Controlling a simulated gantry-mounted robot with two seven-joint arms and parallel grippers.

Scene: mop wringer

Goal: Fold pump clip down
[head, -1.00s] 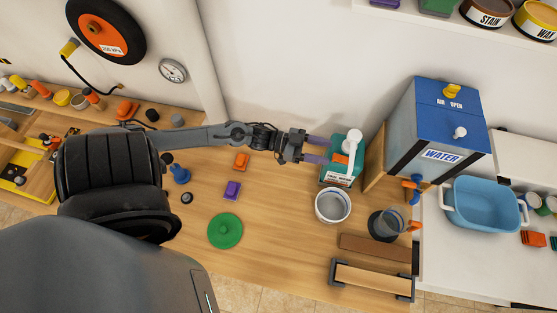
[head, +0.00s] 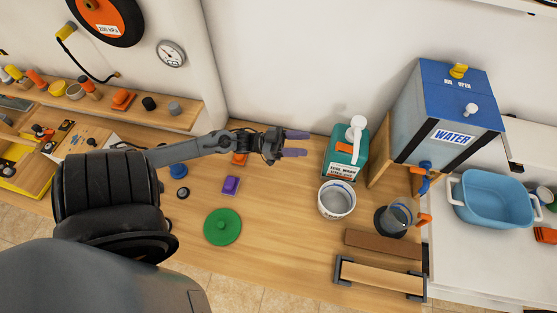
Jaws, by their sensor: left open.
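A teal bottle (head: 341,168) with a white pump head (head: 356,132) stands upright on the wooden table against the wall. A small orange part (head: 344,147), perhaps the pump clip, shows on the bottle's upper side; its exact position is hard to tell. My left gripper (head: 297,144) is to the left of the bottle, open and empty, with its purple fingers pointing right towards it. A clear gap lies between the fingertips and the bottle. My right gripper is not in view.
A white cup (head: 336,200) stands just in front of the bottle. A blue basin (head: 493,198) sits at the right. A green disc (head: 222,227) and a purple block (head: 231,186) lie at the left.

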